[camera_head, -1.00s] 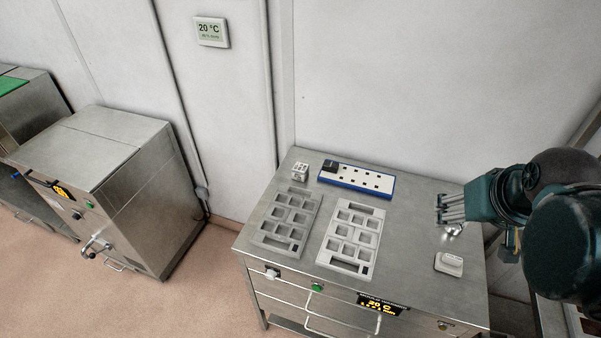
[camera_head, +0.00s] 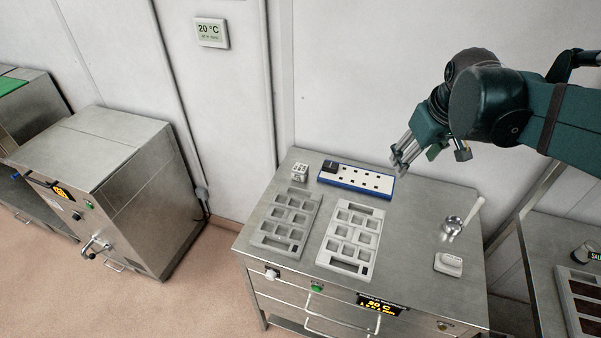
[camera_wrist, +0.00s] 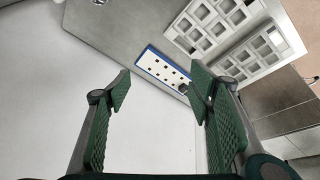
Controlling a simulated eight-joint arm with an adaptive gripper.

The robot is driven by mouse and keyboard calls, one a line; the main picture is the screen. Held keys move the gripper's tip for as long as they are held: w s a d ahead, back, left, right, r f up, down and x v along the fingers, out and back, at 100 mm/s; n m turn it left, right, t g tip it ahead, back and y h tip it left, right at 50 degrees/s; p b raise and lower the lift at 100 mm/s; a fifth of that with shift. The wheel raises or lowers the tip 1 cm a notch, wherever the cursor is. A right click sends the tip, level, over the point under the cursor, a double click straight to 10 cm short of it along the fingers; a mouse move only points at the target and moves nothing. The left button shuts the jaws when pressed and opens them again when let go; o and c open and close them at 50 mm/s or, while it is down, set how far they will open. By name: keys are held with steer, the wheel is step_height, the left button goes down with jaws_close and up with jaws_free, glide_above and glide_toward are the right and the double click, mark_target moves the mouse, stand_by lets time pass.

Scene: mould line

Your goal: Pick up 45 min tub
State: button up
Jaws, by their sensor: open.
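No label reading 45 min is legible in either view. A blue-edged white rack (camera_head: 357,183) with rows of dark square openings lies at the back of the steel table. A small dark tub-like block (camera_head: 330,166) stands at its left end; it shows as a dark shape in the wrist view (camera_wrist: 183,88). I cannot tell whether it is the 45 min tub. My gripper (camera_head: 398,166) is open and empty, above the rack's right end. In the wrist view the rack (camera_wrist: 160,66) shows between my spread fingers (camera_wrist: 160,92).
Two grey moulds (camera_head: 287,222) (camera_head: 376,229) lie in front of the rack. A small white cube (camera_head: 299,172) stands left of it. A metal scoop (camera_head: 453,226) and a white block (camera_head: 448,263) lie at the right. A wall stands close behind the table.

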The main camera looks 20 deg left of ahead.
steer(key=w+a+f+n+g, duration=0.1)
steer(key=w+a+f+n, duration=0.2)
steer(key=w+a, duration=0.55)
steer(key=n+g+h, duration=0.1)
steer(key=n+g, duration=0.2)
steer(key=n, duration=0.4)
glide_above(301, 168)
steer(key=f, duration=2)
steer(key=shift+d+f, duration=0.35)
steer(key=shift+a+f, duration=0.25)
steer(key=shift+f+p, duration=0.35)
steer(key=shift+f, duration=0.9)
steer(key=shift+f+p, duration=0.35)
steer(key=shift+f, duration=2.3)
